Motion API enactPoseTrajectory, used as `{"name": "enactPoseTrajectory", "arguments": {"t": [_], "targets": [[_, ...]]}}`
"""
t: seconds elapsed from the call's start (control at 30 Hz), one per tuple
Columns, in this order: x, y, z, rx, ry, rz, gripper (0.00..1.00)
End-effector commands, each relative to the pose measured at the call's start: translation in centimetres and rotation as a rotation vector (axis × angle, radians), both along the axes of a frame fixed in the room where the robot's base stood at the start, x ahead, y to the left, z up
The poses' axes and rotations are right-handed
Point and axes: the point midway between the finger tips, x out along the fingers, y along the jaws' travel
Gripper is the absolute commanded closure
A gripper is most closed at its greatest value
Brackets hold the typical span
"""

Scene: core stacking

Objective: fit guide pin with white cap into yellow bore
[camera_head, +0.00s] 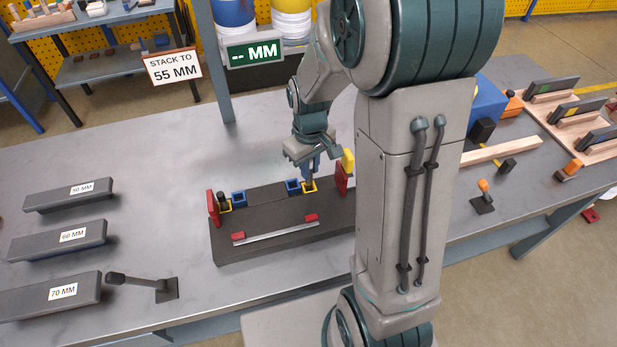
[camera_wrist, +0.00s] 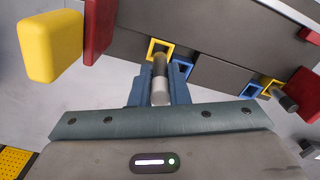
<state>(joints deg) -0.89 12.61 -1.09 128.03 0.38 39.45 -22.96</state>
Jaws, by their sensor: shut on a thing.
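The guide pin with white cap shows in the wrist view (camera_wrist: 160,80), its pale cap towards the camera and its darker shaft pointing at a yellow bore (camera_wrist: 151,47). My gripper (camera_wrist: 160,88) is shut on this pin, a finger on each side. In the head view my gripper (camera_head: 308,172) points down over the right end of the dark fixture (camera_head: 280,230). The same yellow bore (camera_head: 311,190) lies directly under it. The pin's lower end overlaps the bore; I cannot tell how deep it sits, or whether it only hovers there.
Blue bores (camera_head: 292,187) (camera_head: 239,198) and another yellow bore (camera_head: 225,207) with a dark pin (camera_head: 223,198) line the fixture. Red end stops (camera_head: 213,207) (camera_head: 342,178) and a yellow block (camera_head: 348,159) flank it. Labelled bars (camera_head: 68,194) lie left; bare table separates them.

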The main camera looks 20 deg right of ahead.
Motion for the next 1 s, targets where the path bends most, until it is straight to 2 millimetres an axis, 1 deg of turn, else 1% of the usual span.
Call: {"name": "enactPoseTrajectory", "arguments": {"t": [0.17,0.3,0.4,0.67,0.8,0.83,0.87,0.9,1.0], "targets": [[0.0,0.0,-1.7,0.000,0.002,0.000,1.00],[0.0,0.0,-3.7,0.000,0.002,0.000,1.00],[0.0,0.0,-4.6,0.000,0.000,0.000,1.00],[0.1,0.0,-4.7,0.000,-0.002,0.000,1.00],[0.1,0.0,-5.2,0.000,-0.002,0.000,1.00],[0.0,0.0,-5.1,-0.001,-0.001,0.000,0.82],[0.0,0.0,-5.0,0.000,-0.002,0.000,0.74],[0.0,0.0,-5.0,-0.001,-0.001,0.000,0.63],[0.0,0.0,-5.0,0.000,-0.001,0.000,0.63]]}}
